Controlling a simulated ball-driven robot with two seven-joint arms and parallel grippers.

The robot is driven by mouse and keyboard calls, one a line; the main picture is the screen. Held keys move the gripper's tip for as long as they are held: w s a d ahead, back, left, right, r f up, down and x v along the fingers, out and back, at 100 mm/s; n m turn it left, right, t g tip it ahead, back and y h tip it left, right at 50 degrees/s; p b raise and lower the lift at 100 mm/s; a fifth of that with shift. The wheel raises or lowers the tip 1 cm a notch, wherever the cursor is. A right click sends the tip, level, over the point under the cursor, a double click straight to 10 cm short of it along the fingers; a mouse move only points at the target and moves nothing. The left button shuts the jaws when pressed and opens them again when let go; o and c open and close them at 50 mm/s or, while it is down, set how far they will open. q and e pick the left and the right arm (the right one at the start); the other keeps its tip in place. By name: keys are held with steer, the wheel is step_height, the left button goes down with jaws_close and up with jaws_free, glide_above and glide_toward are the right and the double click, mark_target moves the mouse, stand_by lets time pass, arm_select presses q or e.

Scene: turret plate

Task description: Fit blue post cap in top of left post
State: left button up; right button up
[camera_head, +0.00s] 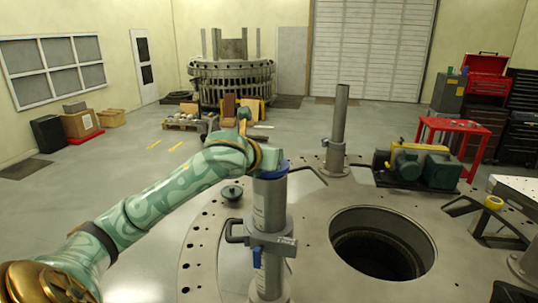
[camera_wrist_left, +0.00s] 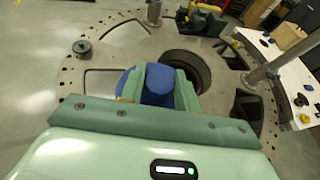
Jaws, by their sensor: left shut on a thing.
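The blue post cap (camera_head: 273,169) is at the top of the left post (camera_head: 268,205), a grey upright cylinder with a clamp-like bracket. The cap looks level and lies over the post's mouth; I cannot tell whether it rests in the post or just above it. My left gripper (camera_head: 266,157) comes in from the left at the cap, its fingers mostly hidden in the head view. In the left wrist view the green fingers close on both sides of the blue cap (camera_wrist_left: 158,84), which hides the post below. My right gripper is not in view.
The round plate (camera_head: 315,215) has a large dark hole (camera_head: 382,243) to the right of the post. A second post (camera_head: 338,130) stands farther back. A green motor unit (camera_head: 420,165) and a small dark knobbed lid (camera_head: 232,192) sit on the plate. A red table (camera_head: 452,126) stands behind.

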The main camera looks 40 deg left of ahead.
arm_select(q)
steer(key=shift+f, duration=0.5)
steer(key=o, duration=0.8)
steer(key=shift+v, duration=2.2)
steer(key=b+v, duration=0.2)
steer(key=v, duration=0.4)
steer(key=shift+s+d+r, duration=0.1)
steer(key=shift+s+d, duration=0.05)
steer(key=shift+s, duration=0.1)
